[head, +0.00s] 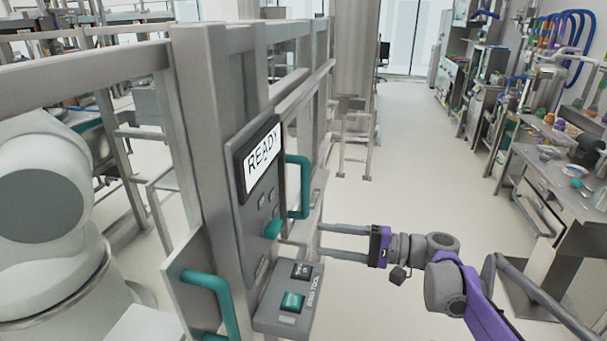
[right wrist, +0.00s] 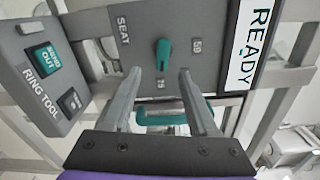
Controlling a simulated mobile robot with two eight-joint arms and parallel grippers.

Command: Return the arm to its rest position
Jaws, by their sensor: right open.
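My right gripper (head: 322,242) is open and empty, with its two long grey fingers reaching left toward the control panel. Its purple-and-grey arm comes in from the lower right. The right wrist view shows the same fingers (right wrist: 173,76) apart in front of the panel (right wrist: 203,55). A teal knob (right wrist: 163,54) on the panel, below the word SEAT, shows just beyond the fingertips; I cannot tell the exact distance. The knob also shows in the head view (head: 273,229). The display (head: 262,156) reads READY. My left gripper is not in view.
A RING TOOL button box (head: 289,299) juts out below the panel. Teal handles (head: 305,187) and (head: 224,301) are on the metal frame (head: 198,120). A white rounded machine (head: 45,130) stands left. A bench (head: 560,175) stands right; the floor between (head: 405,150) is clear.

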